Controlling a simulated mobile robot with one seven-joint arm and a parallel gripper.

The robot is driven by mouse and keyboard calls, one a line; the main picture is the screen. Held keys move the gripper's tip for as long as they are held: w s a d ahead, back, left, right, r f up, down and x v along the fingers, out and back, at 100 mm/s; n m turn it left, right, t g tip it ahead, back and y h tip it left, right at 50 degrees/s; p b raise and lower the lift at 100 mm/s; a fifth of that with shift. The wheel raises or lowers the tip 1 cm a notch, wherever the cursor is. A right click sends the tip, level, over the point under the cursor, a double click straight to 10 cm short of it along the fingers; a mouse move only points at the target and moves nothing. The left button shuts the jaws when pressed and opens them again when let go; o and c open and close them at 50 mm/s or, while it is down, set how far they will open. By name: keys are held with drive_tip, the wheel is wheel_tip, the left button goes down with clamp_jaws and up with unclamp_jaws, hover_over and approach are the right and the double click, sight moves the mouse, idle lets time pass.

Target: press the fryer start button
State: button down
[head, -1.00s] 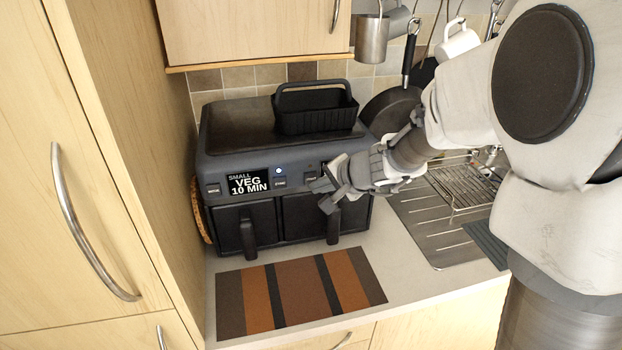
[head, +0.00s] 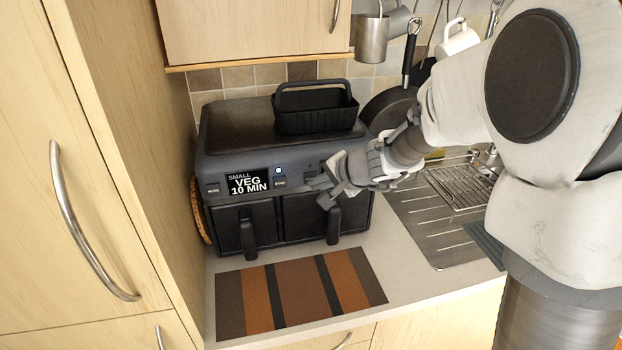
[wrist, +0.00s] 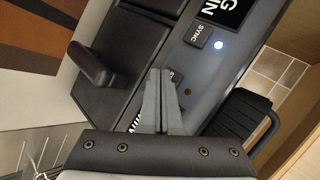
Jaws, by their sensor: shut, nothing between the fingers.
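The dark grey two-drawer fryer (head: 225,160) stands on the counter. Its lit display (head: 248,184) reads "SMALL VEG 10 MIN". A SYNC button (head: 280,184) sits right of the display, under a bright white light (head: 279,170); the button also shows in the wrist view (wrist: 197,35). My gripper (head: 317,190) is shut and empty at the right part of the control panel. In the wrist view its fingertips (wrist: 160,73) overlap the panel and partly cover a small button (wrist: 176,78). I cannot read that button's label or tell whether the fingertips touch it. No start label is readable.
A black basket (head: 316,112) stands on the fryer. Two drawer handles (head: 334,222) stick out below the panel. A striped mat (head: 300,290) lies in front. A tall wooden cabinet (head: 100,150) closes the left side; a sink drainer (head: 430,225) is at right.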

drive_tip(key=shift+w+a, duration=0.1)
drive_tip(key=shift+w, duration=0.2)
drive_tip(key=shift+s, duration=0.1)
idle(0.5)
drive_tip(key=shift+s+d+b, duration=0.25)
drive_tip(key=shift+s+b, duration=0.25)
drive_tip(key=shift+s, duration=0.15)
drive_tip(key=s+b, duration=0.1)
drive_tip(key=s, duration=0.1)
drive_tip(key=s+d+b, duration=0.1)
drive_tip(key=s, duration=0.1)
drive_tip(key=shift+s+d, duration=0.2)
drive_tip(key=shift+s, duration=0.2)
drive_tip(key=shift+r, duration=0.1)
